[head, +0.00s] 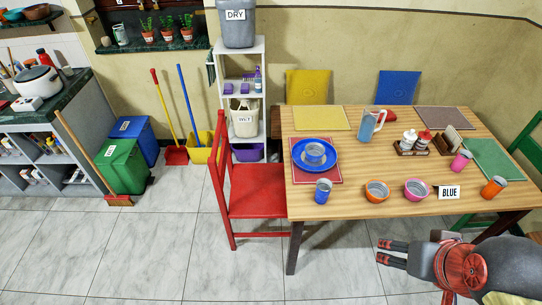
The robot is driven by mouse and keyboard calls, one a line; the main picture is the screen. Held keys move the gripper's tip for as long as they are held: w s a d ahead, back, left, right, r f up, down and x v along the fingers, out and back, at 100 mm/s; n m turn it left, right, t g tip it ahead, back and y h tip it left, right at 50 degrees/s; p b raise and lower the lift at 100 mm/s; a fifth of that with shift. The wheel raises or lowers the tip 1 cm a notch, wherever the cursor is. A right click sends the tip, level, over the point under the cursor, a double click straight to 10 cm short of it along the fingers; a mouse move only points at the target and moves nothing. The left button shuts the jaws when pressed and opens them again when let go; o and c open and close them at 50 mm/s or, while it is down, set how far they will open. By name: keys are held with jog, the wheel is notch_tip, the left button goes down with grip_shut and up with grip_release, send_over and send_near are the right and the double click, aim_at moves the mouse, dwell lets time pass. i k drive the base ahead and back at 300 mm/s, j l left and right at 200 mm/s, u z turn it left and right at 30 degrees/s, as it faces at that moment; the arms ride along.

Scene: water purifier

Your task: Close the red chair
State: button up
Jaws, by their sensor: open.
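The red chair (256,190) stands at the left end of the wooden table (340,200). Its backrest is on the left, and its seat faces the table, with the seat's right edge close to or slightly under the tabletop. My gripper (385,252) is at the lower right, in front of the table's near edge. It points left with its fingers apart and nothing between them. It is well to the right of the chair, with a table leg (294,247) between them in the picture.
A white shelf (259,60) stands behind the chair. A yellow dustpan (200,154), a red dustpan (176,155) and green bin (123,166) are to its left. Cups, bowls and a blue plate (301,161) are on the table. Tiled floor (170,250) is clear at front left.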

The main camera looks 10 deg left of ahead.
aim_at(259, 191)
jog(key=j+u, duration=0.1)
jog(key=j, duration=0.35)
jog(key=i+j+u, duration=0.1)
jog(key=j, duration=0.35)
jog(key=i+j+u, duration=0.1)
jog(key=j, duration=0.35)
jog(key=i+j+u, duration=0.1)
jog(key=j, duration=0.35)
jog(key=i+j+u, duration=0.1)
jog(key=j, duration=0.35)
jog(key=i+u, duration=0.25)
jog(key=i, duration=0.15)
jog(key=i+u, duration=0.3)
jog(key=i, duration=0.05)
